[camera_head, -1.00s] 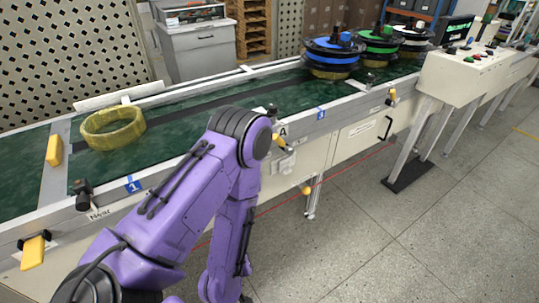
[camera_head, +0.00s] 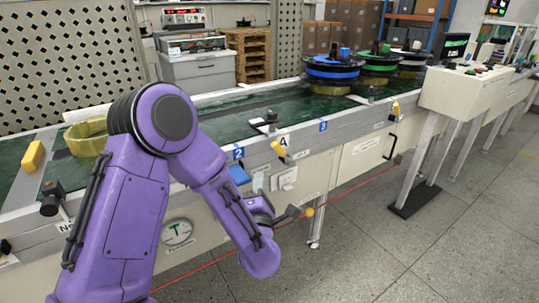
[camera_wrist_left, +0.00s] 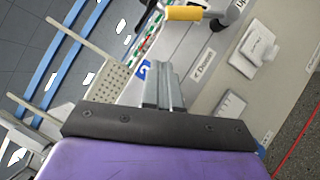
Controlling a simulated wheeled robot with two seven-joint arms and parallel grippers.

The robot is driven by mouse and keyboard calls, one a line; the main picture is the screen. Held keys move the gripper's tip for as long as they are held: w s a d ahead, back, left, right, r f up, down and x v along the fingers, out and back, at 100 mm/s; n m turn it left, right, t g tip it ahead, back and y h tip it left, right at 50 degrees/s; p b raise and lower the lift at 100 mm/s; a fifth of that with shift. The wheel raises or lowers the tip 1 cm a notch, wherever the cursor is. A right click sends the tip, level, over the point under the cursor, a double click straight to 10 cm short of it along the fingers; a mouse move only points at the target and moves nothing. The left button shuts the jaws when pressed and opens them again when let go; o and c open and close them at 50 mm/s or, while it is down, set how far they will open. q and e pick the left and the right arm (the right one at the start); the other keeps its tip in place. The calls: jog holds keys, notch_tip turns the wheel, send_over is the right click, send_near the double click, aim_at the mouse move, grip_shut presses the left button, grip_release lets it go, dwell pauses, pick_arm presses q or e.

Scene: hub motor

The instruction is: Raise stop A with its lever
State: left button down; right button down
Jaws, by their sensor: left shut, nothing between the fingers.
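The stop A lever shows a yellow handle (camera_head: 278,148) beside the letter A on the conveyor's front rail. The yellow handle also shows at the top of the left wrist view (camera_wrist_left: 185,13), near a label reading Down. A small dark-topped post (camera_head: 271,116) stands on the rail behind the lever; whether stop A is up or down I cannot tell. My left gripper (camera_head: 258,182) is in front of the conveyor's side, below and left of the lever. In the left wrist view its silver fingers (camera_wrist_left: 163,82) are together and empty, apart from the handle. My right gripper is out of view.
The green conveyor belt (camera_head: 225,130) carries a yellow ring (camera_head: 85,137), partly hidden by my arm, and several reels (camera_head: 332,72) farther along. A control box (camera_head: 462,85) stands at the right. A yellow knob (camera_head: 309,212) sits low near my wrist. The front floor is clear.

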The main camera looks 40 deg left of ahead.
aim_at(282, 153)
pick_arm(q)
jog(key=w+a+r, duration=0.3)
jog(key=w, duration=0.5)
jog(key=shift+w+p, duration=0.3)
jog(key=shift+p, duration=0.1)
